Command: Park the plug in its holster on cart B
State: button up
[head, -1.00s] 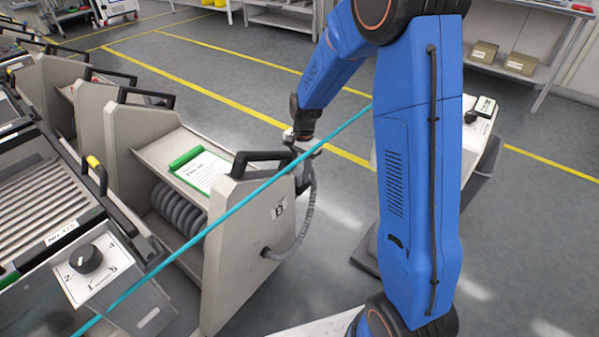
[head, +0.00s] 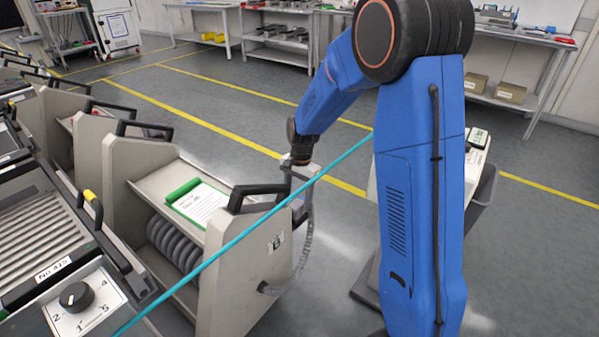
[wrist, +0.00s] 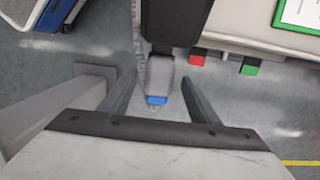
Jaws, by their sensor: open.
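Cart B (head: 228,285) is a beige cart with a "B" label (head: 276,243) on its end panel and a black handle. My gripper (head: 300,160) is beyond that handle, small in the head view. In the wrist view my gripper (wrist: 158,100) is open, with its two dark fingers spread apart. The grey plug (wrist: 161,73) with a blue band lies between them, with a gap on each side. Its upper end meets a black block (wrist: 175,20); I cannot tell if that is the holster. A grey cable (head: 306,235) runs from the cart's panel up towards my gripper.
A red block (wrist: 197,58) and a green block (wrist: 250,66) sit right of the plug. A green clipboard (head: 197,200) lies on the cart's shelf. A teal line (head: 230,245) crosses the head view.

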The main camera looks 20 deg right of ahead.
notch_tip(320, 180, up, 14)
jog(key=w+d, duration=0.1)
jog(key=s+d+r+n+t, duration=0.1)
jog(key=s+d+r+n, duration=0.2)
jog(key=s, duration=0.6)
jog(key=s+d+r+n+t, duration=0.1)
jog(key=s+r+n+t, duration=0.1)
jog(key=s+r, duration=0.55)
jog(key=s+d+f+n+t, duration=0.1)
jog(key=s+n, duration=0.2)
jog(key=s, duration=0.6)
jog(key=s+f+n+t+h, duration=0.1)
jog(key=s+f+n, duration=0.1)
jog(key=s, duration=0.7)
jog(key=shift+d+f+n+t, duration=0.3)
jog(key=shift+d+n, duration=0.05)
jog(key=shift+n, duration=0.05)
jog(key=shift+s, duration=0.1)
